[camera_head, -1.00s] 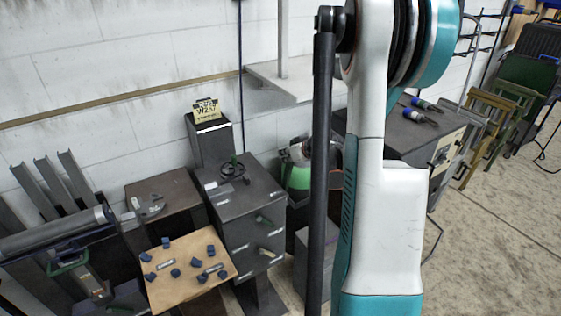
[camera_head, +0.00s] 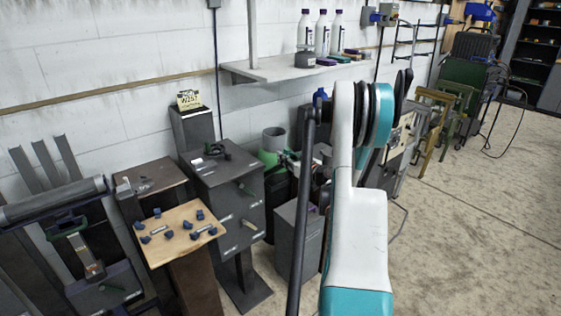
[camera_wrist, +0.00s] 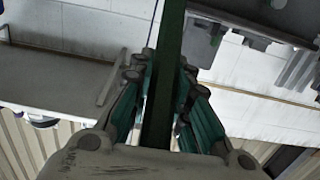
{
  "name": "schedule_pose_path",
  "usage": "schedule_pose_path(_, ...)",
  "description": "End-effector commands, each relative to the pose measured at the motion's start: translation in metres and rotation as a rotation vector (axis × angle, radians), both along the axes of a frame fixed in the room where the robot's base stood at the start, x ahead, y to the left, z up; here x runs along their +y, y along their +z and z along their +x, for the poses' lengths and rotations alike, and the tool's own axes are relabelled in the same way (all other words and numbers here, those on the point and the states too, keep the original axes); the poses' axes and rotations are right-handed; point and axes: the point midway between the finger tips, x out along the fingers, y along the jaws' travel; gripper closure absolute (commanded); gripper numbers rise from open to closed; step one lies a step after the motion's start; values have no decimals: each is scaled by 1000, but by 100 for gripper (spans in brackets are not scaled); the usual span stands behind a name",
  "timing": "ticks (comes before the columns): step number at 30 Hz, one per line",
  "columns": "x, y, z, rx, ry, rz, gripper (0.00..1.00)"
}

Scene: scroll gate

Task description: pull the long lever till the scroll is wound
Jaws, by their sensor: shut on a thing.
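In the wrist view, my gripper (camera_wrist: 160,75) has its teal fingers on both sides of a long dark green bar (camera_wrist: 168,40) and is shut on it. The bar runs up out of the top of the picture; I take it to be the long lever. Its far end is not in view. In the head view, a grey horizontal roller (camera_head: 50,200), probably the scroll's winding roller, sits at the left on a dark frame. My gripper cannot be made out in the head view.
A tan board (camera_head: 180,232) with several blue pieces stands beside a dark cabinet (camera_head: 228,190). A wall shelf (camera_head: 270,72) holds bottles. A grey box (camera_head: 297,235) stands near my arm. Open floor (camera_head: 470,240) lies at the right.

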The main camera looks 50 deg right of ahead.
Motion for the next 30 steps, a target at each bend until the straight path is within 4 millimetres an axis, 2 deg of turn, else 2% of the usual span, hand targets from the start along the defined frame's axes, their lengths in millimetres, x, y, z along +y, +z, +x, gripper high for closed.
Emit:
schedule_pose_path(6, -9, -7, -1, -21, 0, -6, 100)
schedule_pose_path(18, -10, -6, 0, -27, 0, -7, 100)
schedule_pose_path(19, -10, -6, 0, -27, 0, -7, 80)
schedule_pose_path(21, -10, -6, 0, -27, 0, -6, 65)
schedule_pose_path(22, -10, -6, 1, -27, 0, -6, 62)
schedule_pose_path(30, -10, -6, 1, -26, 0, -5, 62)
